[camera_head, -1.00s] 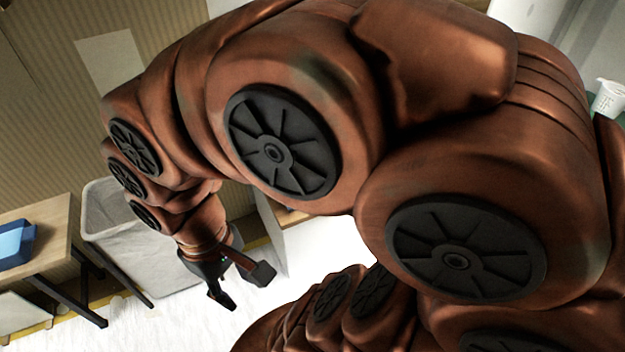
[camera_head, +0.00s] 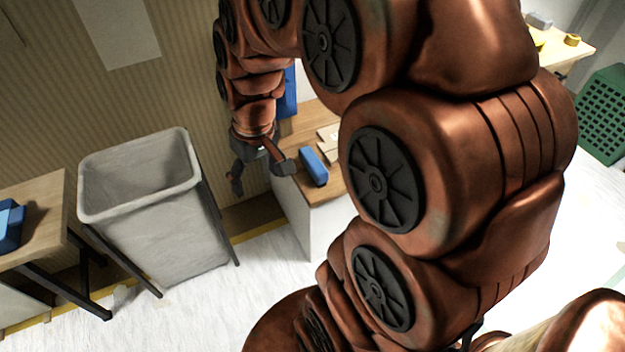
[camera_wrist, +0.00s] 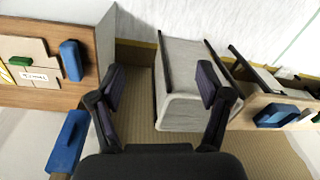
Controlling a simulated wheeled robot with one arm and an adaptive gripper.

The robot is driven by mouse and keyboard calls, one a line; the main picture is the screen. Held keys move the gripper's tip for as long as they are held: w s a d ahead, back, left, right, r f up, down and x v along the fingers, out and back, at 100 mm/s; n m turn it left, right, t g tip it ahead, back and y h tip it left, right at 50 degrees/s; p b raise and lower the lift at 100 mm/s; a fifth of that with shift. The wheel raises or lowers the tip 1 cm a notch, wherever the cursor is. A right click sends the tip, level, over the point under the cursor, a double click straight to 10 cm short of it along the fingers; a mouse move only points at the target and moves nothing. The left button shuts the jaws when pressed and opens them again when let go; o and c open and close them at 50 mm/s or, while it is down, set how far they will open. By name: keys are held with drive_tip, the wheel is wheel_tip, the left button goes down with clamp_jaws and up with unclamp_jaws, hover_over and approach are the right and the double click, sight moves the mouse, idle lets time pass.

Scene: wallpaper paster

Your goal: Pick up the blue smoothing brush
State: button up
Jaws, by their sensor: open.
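A blue block-like piece (camera_head: 314,166), which looks like the smoothing brush, lies on a wooden-topped counter in the head view. In the wrist view the blue piece (camera_wrist: 71,60) lies near the counter's edge, left of my fingers. My gripper (camera_head: 261,177) is open and empty, left of the blue piece and apart from it. In the wrist view the open fingers (camera_wrist: 162,82) have nothing between them. A second blue object (camera_head: 288,92) is partly hidden behind my arm in the head view; it also shows in the wrist view (camera_wrist: 67,142).
The counter (camera_wrist: 40,96) also bears cardboard pieces and a green item (camera_wrist: 19,60). A grey bin (camera_head: 150,235) stands left of my gripper. A wooden table (camera_head: 45,200) with a blue tray (camera_head: 10,228) is further left. A green crate (camera_head: 603,115) stands at right.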

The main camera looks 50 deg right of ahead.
sight(315, 161)
drive_tip(key=w+d+f+m+t+b, duration=0.1)
drive_tip(key=w+d+f+b, duration=0.3)
drive_tip(key=d+f+b, duration=0.2)
drive_tip(key=w+d+f+m+t+h+b, duration=0.1)
drive_tip(key=w+d+f+b, duration=0.2)
drive_tip(key=d+f+b, duration=0.3)
drive_tip(key=w+d+f+t+h+b, duration=0.1)
drive_tip(key=w+d+f+b, duration=0.3)
drive_tip(key=d+f, duration=0.9)
drive_tip(key=shift+w+d+f+m+t+b, duration=0.1)
drive_tip(key=shift+w+d+m+t+b, duration=0.1)
drive_tip(key=shift+d+b, duration=0.75)
drive_tip(key=shift+w+d+f+m+t+b, duration=0.15)
drive_tip(key=shift+d+b, duration=0.3)
drive_tip(key=shift+d, duration=0.9)
drive_tip(key=shift+w+d+f, duration=0.15)
drive_tip(key=shift+w+f, duration=0.1)
drive_tip(key=shift+f, duration=0.35)
drive_tip(key=shift+w+b+x, duration=0.15)
drive_tip(key=shift+b+x, duration=0.55)
drive_tip(key=shift+x, duration=0.85)
drive_tip(key=shift+w+b+x, duration=0.1)
drive_tip(key=shift+b+x, duration=0.55)
drive_tip(key=shift+x, duration=0.95)
drive_tip(key=shift+r, duration=0.15)
clamp_jaws()
